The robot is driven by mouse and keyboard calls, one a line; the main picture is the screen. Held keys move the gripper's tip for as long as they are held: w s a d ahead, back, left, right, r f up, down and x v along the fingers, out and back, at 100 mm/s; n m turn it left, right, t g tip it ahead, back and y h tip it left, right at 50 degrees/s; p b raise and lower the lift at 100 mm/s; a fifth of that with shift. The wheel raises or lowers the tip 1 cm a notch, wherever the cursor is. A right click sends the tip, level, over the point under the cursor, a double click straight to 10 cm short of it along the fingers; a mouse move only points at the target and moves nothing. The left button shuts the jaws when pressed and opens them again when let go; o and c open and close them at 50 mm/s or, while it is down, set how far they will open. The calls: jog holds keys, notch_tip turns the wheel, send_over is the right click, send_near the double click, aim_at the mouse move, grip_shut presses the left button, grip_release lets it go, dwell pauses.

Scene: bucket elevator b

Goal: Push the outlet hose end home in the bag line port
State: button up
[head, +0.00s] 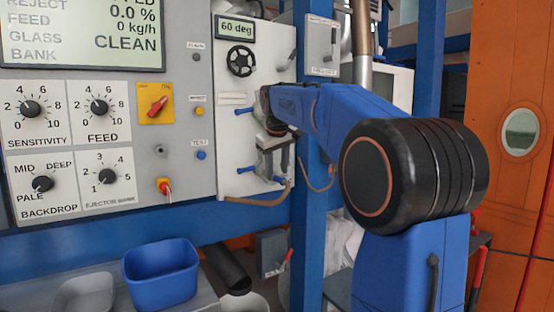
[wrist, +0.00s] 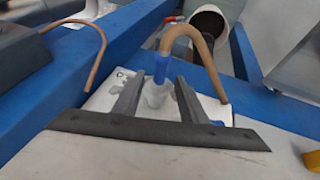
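Below the sleeve is a clear, glassy piece (wrist: 156,95); I cannot tell whether this is the bag line port or how deep the hose end sits. My gripper (wrist: 159,80) has its two grey fingers apart, on either side of the sleeve and clear piece, with gaps visible. In the head view my gripper (head: 276,158) is at the white panel (head: 228,130), and the tan hose (head: 262,201) runs along the panel's lower edge. The arm hides part of the panel.
A blue post (head: 308,215) stands close to the right of the panel. Blue levers (head: 245,170) and a black handwheel (head: 240,61) stick out from it. A second tan hose (wrist: 100,48) hangs at the left of the wrist view. A blue bin (head: 161,275) stands below.

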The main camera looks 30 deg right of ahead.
aim_at(285, 183)
jog(key=shift+x, duration=1.45)
grip_shut()
jog(key=shift+s, duration=0.8)
jog(key=shift+s+d, duration=0.1)
jog(key=shift+s, duration=1.35)
jog(key=shift+s, duration=0.1)
jog(key=s, duration=0.4)
